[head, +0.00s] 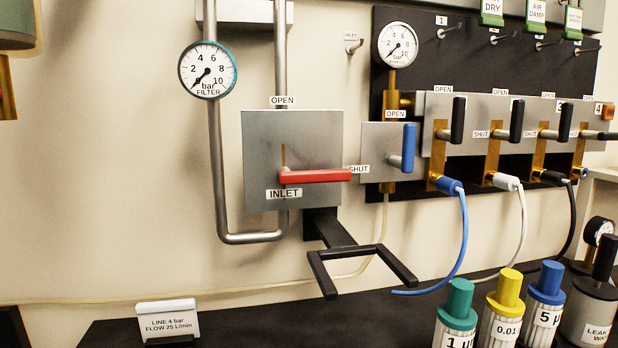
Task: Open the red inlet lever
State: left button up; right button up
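The red inlet lever (318,176) lies horizontal on a square grey metal panel (262,140). Its handle points right, with its tip by the SHUT label (358,169). An OPEN label (283,100) sits at the panel's top edge, above the pivot. An INLET label (283,194) is below the lever's left end. The filter gauge (207,70) at upper left has its needle pointing to the lower left, near the low end. Neither of my grippers is in view, and nothing touches the lever.
A black forked bracket (335,232) juts out below the panel. A blue lever (408,148) and several black levers (457,120) stand to the right, with hoses below. Capped filters (502,310) and a LINE sign (168,322) stand on the dark bench. Space before the lever looks clear.

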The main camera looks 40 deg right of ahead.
aim_at(287, 176)
jog(key=k+l, duration=0.85)
